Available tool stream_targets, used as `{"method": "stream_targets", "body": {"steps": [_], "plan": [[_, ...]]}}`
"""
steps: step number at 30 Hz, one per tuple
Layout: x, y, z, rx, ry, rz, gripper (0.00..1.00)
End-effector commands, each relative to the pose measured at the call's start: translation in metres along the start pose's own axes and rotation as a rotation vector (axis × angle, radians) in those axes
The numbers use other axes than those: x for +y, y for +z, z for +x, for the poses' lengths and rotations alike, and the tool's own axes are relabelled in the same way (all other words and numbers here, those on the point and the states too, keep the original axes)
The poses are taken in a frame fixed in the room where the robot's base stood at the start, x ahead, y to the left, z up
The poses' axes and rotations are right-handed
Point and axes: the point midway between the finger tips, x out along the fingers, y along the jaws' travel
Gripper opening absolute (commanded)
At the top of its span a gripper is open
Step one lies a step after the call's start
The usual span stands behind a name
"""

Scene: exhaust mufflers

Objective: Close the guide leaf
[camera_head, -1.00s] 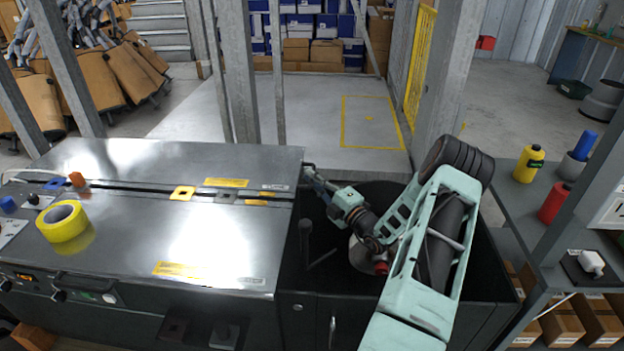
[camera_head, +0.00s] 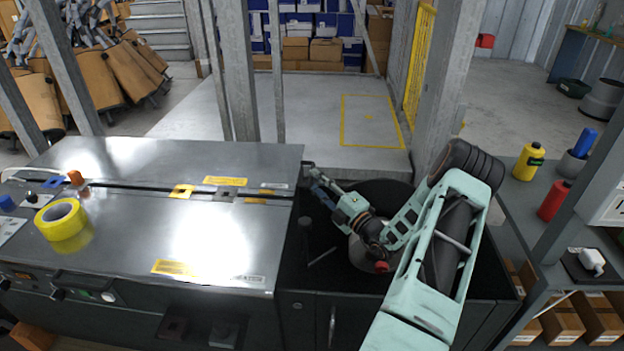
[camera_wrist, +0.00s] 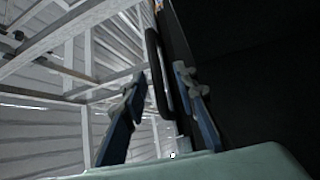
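A black bar handle (camera_wrist: 158,75) on the edge of a dark panel (camera_wrist: 250,70) shows in the wrist view; I cannot tell for sure whether this panel is the guide leaf. My gripper (camera_wrist: 160,112) is open, with one blue finger on each side of the handle's lower end as seen there. I cannot tell whether either finger touches it. In the head view my gripper (camera_head: 322,192) is just right of the steel-topped machine (camera_head: 170,160), near the end of its slot, above a dark recess. The fingertips are small and partly hidden there.
A yellow tape roll (camera_head: 62,219) lies on the machine top. A grey post (camera_head: 240,75) rises behind the machine, and a thicker one (camera_head: 445,85) stands behind my arm. A shelf at right holds a yellow bottle (camera_head: 529,163) and a red one (camera_head: 554,201).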

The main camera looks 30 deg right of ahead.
Motion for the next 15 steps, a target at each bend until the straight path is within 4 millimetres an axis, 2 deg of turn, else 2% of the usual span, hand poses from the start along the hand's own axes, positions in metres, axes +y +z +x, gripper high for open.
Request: {"method": "stream_targets", "body": {"steps": [3,9,15], "plan": [[0.0,0.002,-0.028,-0.005,-0.001,0.002,0.27],[0.0,0.001,-0.069,-0.003,-0.002,0.001,0.27],[0.0,0.001,-0.093,-0.002,-0.001,0.001,0.27]]}}
